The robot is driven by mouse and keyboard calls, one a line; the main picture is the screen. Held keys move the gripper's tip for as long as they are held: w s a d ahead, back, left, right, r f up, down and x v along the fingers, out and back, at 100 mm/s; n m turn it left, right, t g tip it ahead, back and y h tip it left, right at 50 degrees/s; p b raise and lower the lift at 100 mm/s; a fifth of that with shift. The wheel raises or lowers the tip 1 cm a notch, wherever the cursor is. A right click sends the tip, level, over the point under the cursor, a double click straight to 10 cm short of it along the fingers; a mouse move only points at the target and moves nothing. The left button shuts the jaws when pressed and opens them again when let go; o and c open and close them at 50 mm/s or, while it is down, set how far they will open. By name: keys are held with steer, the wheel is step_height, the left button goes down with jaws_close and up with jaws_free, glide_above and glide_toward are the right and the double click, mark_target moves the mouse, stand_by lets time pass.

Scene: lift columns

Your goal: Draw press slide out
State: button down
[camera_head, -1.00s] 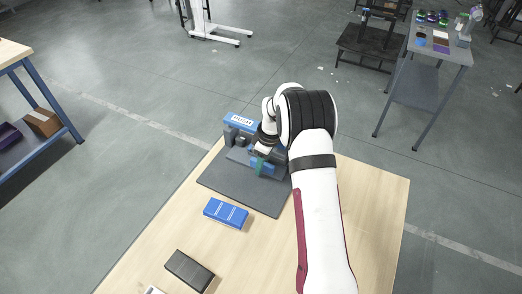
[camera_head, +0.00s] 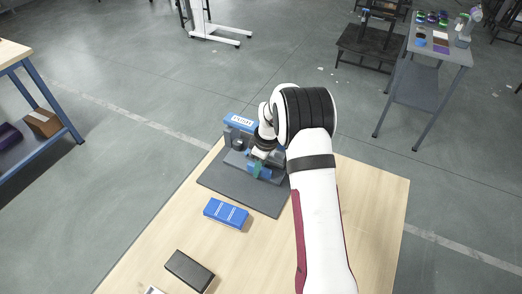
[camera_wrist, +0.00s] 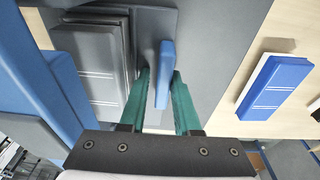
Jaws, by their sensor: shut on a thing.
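The press (camera_head: 239,122) stands at the far end of the table on a dark grey base plate (camera_head: 221,184), with a blue top bar bearing a label. My gripper (camera_head: 257,170) is low over the press front. In the wrist view, its two green fingers (camera_wrist: 163,100) stand on either side of an upright blue handle (camera_wrist: 165,62) and are shut on it. A grey ribbed block (camera_wrist: 98,65) lies left of the handle, beside the blue press frame (camera_wrist: 55,85). My wrist hides part of the press in the head view, and I cannot tell how far the slide is out.
A blue block with white lines (camera_head: 226,213) lies on the wooden table (camera_head: 370,215) in front of the base plate; it also shows in the wrist view (camera_wrist: 275,84). A dark box (camera_head: 189,270) lies nearer. The table right of my arm is clear.

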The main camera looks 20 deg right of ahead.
mark_target(242, 200)
steer(key=shift+s+a+f, duration=0.25)
steer(key=shift+s+a, duration=1.55)
steer(key=shift+s+a+f, duration=0.2)
steer(key=shift+s+a, duration=1.55)
steer(key=shift+s, duration=0.05)
steer(key=c, duration=0.9)
jaws_free()
steer(key=shift+w+d+r, duration=0.1)
steer(key=shift+r, duration=1.75)
steer(key=shift+w+r, duration=0.1)
steer(key=shift+r, duration=1.7)
steer(key=s+a+r+m, duration=0.1)
steer(key=s+r+m, duration=0.3)
steer(key=s, duration=0.5)
steer(key=s+a+r+m+g, duration=0.1)
steer(key=s+r+m, duration=0.3)
steer(key=s, duration=0.6)
steer(key=s+a+r+m, duration=0.1)
steer(key=s+r+m, duration=0.4)
steer(key=s, duration=0.4)
steer(key=shift+s+a+m+g+y, duration=0.1)
steer(key=shift+s+m+g+y, duration=0.25)
steer(key=shift+m, duration=0.45)
